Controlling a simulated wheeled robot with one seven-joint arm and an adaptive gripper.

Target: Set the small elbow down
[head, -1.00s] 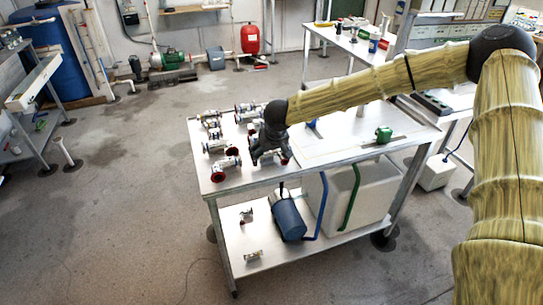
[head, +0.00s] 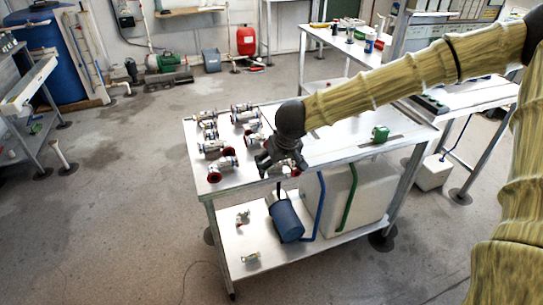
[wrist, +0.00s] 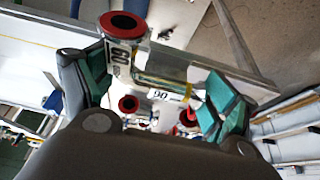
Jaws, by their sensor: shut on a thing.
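My gripper (head: 281,166) is low over the front edge of the metal workbench (head: 330,150). In the wrist view its teal-padded fingers (wrist: 160,92) are spread around a fitting with a red flange (wrist: 124,28) and a numbered tag, and are shut on it. I take this fitting for the small elbow. In the head view my gripper mostly hides it, so I cannot tell whether it touches the bench.
Several red-flanged fittings (head: 220,167) stand on the bench's left part. The lower shelf holds a blue cylinder (head: 286,220) and a white tank (head: 338,200).

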